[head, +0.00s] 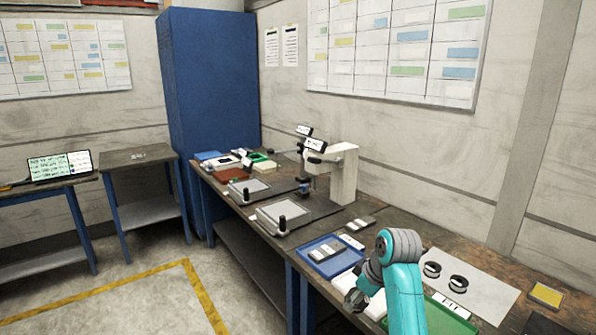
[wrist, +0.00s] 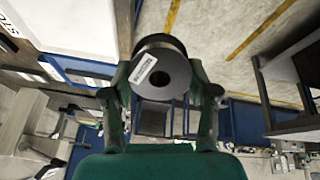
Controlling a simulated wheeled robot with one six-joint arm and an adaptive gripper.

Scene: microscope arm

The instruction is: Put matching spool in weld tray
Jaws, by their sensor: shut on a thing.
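My gripper (head: 357,297) hangs over the near bench by a white tray (head: 378,304) in the head view. In the wrist view my gripper (wrist: 162,88) is shut on a dark grey spool (wrist: 178,75), with one finger on each side. The spool has a round centre hole and a small white printed label, too small to read. Two more dark spools, a left one (head: 432,269) and a right one (head: 457,282), stand on a pale sheet. A blue tray (head: 314,262) and a green tray (head: 437,325) flank the white one. I cannot read which is the weld tray.
Microscope equipment (head: 343,172) stands farther along the bench. A yellow pad (head: 547,294) lies at the right. The floor (head: 150,270) left of the bench is clear.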

